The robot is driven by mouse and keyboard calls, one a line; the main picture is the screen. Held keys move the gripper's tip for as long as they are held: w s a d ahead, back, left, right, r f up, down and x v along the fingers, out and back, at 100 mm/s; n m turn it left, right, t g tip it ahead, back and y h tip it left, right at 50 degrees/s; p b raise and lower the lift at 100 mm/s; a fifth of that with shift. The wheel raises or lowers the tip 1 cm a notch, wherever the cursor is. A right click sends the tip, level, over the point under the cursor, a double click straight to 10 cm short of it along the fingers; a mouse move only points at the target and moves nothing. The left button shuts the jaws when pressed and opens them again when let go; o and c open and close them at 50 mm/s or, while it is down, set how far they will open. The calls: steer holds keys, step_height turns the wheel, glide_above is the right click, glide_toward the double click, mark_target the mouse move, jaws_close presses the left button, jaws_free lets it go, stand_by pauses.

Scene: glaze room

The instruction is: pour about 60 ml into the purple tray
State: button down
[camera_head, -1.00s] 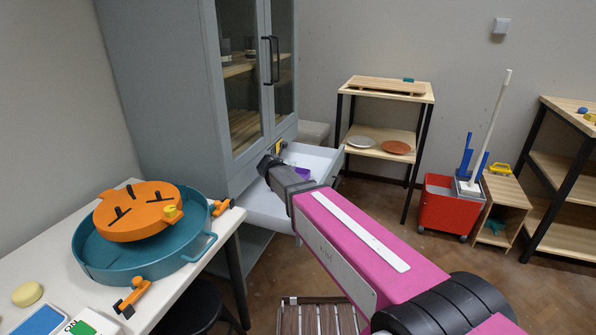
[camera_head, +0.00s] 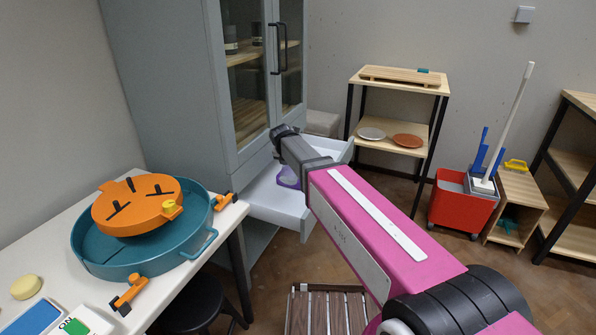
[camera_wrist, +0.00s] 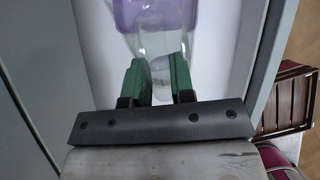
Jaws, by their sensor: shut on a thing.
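The purple tray (camera_head: 287,178) sits in the open white drawer of the grey cabinet, partly hidden by my arm. In the wrist view the purple tray (camera_wrist: 124,14) is at the top edge, cut off by the frame. My gripper (camera_wrist: 160,78) has green fingers shut on a clear, see-through vessel (camera_wrist: 158,44). The vessel reaches from the fingers toward the tray and overlaps it in the picture. I cannot tell its exact tilt, how much liquid it holds, or whether any is flowing. In the head view the fingers are hidden.
The open drawer (camera_head: 270,202) sticks out from the cabinet (camera_head: 165,90). A white table (camera_head: 215,245) with a teal basin (camera_head: 90,252) stands at left. A slatted wooden thing (camera_head: 328,312) and a dark stool (camera_head: 203,305) are low in front. A red mop bucket (camera_head: 458,208) stands at right.

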steer(key=shift+w+d+g, duration=0.2)
steer(key=shift+w+g, duration=0.65)
steer(key=shift+g, duration=0.05)
stand_by(1.3)
steer(key=shift+w+d+r+g+y+p, duration=0.1)
steer(key=shift+w+r+g+y+p, duration=0.15)
steer(key=shift+w, duration=0.25)
steer(key=shift+w+d+r+g+y+p, duration=0.1)
steer(key=shift+w+r+g+y, duration=0.05)
steer(key=shift+w+g, duration=0.25)
stand_by(0.7)
